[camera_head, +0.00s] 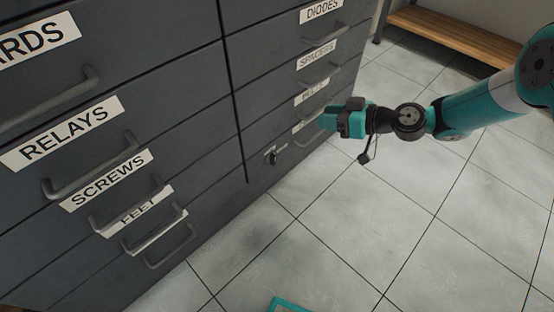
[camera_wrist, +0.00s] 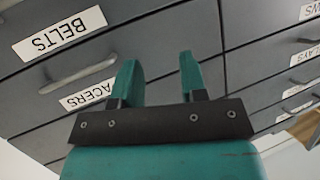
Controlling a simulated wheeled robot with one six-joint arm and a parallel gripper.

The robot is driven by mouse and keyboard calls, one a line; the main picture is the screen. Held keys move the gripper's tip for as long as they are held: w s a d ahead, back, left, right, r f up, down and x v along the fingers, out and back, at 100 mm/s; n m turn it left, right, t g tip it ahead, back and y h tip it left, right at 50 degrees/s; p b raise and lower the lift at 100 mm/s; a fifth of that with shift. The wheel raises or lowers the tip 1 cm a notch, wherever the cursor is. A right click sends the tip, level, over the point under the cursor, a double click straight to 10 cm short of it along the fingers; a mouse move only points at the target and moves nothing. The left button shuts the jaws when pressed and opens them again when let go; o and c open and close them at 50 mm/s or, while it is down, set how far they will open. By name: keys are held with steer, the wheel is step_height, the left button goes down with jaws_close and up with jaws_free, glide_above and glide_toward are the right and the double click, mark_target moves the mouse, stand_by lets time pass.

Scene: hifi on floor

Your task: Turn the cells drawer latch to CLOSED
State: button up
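A small dark latch (camera_head: 272,155) sits on the lower front of the right-hand drawer column in the head view. Its setting is too small to read. A pale label (camera_head: 308,121) near it is partly hidden by my gripper, and I cannot read "CELLS" on any label. My gripper (camera_head: 327,119) is in front of the right column, to the right of and above the latch in the picture. In the wrist view my gripper (camera_wrist: 160,78) is open, with nothing between its two teal fingers. The latch does not show clearly in the wrist view.
The dark grey cabinet (camera_head: 215,110) carries several handled drawers, with labels such as RELAYS (camera_head: 65,133), SCREWS and DIODES. A wooden bench (camera_head: 455,35) stands at the back. Tiled floor (camera_head: 330,230) is mostly clear.

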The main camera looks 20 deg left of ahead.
step_height(320, 180, down, 14)
steer(key=s+t+y, duration=0.2)
steer(key=t, duration=0.1)
steer(key=m+t+b, duration=0.2)
steer(key=t+b, duration=0.1)
steer(key=b, duration=0.8)
glide_toward(275, 159)
steer(key=b+x, duration=0.6)
steer(key=x, duration=0.2)
steer(key=shift+w+a+f, duration=0.1)
steer(key=shift+f, duration=0.05)
steer(key=shift+w+a, duration=0.2)
steer(key=shift+a, duration=0.2)
jaws_close()
